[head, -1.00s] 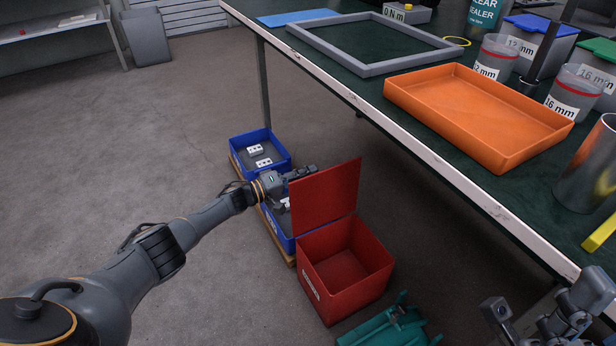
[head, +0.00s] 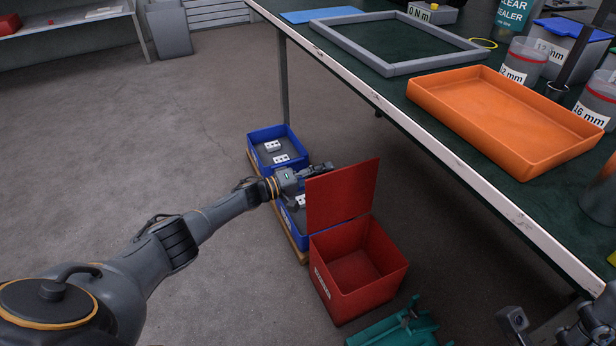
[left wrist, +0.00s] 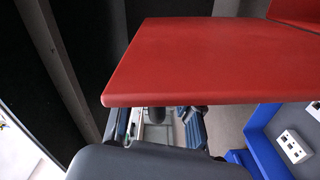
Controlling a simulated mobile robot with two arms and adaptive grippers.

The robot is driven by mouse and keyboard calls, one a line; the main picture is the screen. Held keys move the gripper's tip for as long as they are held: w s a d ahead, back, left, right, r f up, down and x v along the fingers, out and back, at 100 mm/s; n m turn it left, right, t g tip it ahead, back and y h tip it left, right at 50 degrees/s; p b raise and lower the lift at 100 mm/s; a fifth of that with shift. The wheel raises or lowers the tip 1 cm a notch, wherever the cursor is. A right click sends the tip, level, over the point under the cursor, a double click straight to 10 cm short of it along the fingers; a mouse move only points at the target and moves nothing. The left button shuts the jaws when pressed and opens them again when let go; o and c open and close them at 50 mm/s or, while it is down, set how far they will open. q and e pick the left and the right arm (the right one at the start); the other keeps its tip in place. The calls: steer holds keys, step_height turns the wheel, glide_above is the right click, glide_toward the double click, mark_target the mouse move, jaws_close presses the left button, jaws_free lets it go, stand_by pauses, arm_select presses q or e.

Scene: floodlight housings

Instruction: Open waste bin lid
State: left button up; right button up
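The red waste bin (head: 322,272) stands on the floor beside the workbench, its inside visible. Its red lid (head: 342,197) stands raised, roughly upright, at the bin's back left edge. My left gripper (head: 320,171) is at the lid's upper left, on the far side from the bin opening, partly hidden by the lid. In the left wrist view the lid (left wrist: 205,60) crosses above the left gripper's fingers (left wrist: 158,125), which look spread with nothing between them; contact with the lid cannot be told. My right gripper (head: 590,325) is cut off at the lower right corner.
Blue crates (head: 269,135) with white parts stand behind the bin on a wooden base. A green container (head: 392,330) lies in front of it. The workbench edge (head: 470,182) overhangs on the right, with an orange tray (head: 505,120) on top. Floor on the left is clear.

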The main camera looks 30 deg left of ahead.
arm_select(q)
steer(key=v, duration=1.1)
steer(key=shift+s+a, duration=0.25)
